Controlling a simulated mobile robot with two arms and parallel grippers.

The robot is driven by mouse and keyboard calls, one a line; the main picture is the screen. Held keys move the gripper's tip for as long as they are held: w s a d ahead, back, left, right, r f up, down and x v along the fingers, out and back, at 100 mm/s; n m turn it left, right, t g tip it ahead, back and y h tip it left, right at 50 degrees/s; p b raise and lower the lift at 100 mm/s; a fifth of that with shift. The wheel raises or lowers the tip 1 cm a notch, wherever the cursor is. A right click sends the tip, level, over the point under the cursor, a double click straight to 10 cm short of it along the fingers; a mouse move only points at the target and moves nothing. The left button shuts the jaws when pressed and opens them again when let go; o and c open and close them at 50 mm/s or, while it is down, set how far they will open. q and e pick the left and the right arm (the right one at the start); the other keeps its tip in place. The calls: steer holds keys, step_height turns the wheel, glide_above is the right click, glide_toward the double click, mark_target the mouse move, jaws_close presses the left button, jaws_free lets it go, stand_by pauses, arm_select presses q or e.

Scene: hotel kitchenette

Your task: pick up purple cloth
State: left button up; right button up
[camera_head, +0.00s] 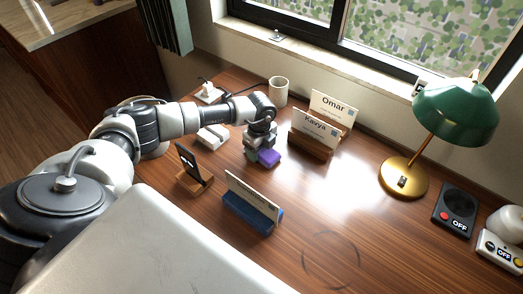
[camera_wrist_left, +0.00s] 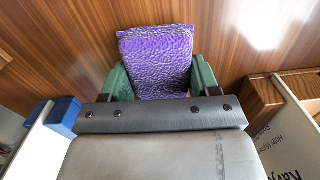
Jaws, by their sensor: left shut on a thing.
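The purple cloth (camera_head: 268,158) is a small folded block with a wrinkled surface, on or just above the wooden desk in the head view. It also shows in the left wrist view (camera_wrist_left: 157,60). My left gripper (camera_head: 262,154) reaches in from the left. In the left wrist view its two green fingers (camera_wrist_left: 160,78) press on both sides of the cloth. I cannot tell whether the cloth is clear of the desk. My right gripper is not in view.
A name-card stand (camera_head: 252,208) with a blue base, a phone on a wooden stand (camera_head: 192,172), the Kavya card (camera_head: 315,130), the Omar card (camera_head: 334,107) and a white mug (camera_head: 278,92) stand around the gripper. A green lamp (camera_head: 455,110) stands right. The desk's middle right is clear.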

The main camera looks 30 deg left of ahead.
arm_select(q)
steer(key=shift+r, duration=0.15)
steer(key=r, duration=0.4)
steer(key=shift+s+d+r, duration=0.1)
steer(key=shift+s+d, duration=0.05)
steer(key=shift+s, duration=0.05)
steer(key=s+d+r+b, duration=0.1)
steer(key=s+d+r, duration=0.5)
steer(key=s, duration=0.3)
steer(key=shift+s+r, duration=0.2)
steer(key=shift+r, duration=0.1)
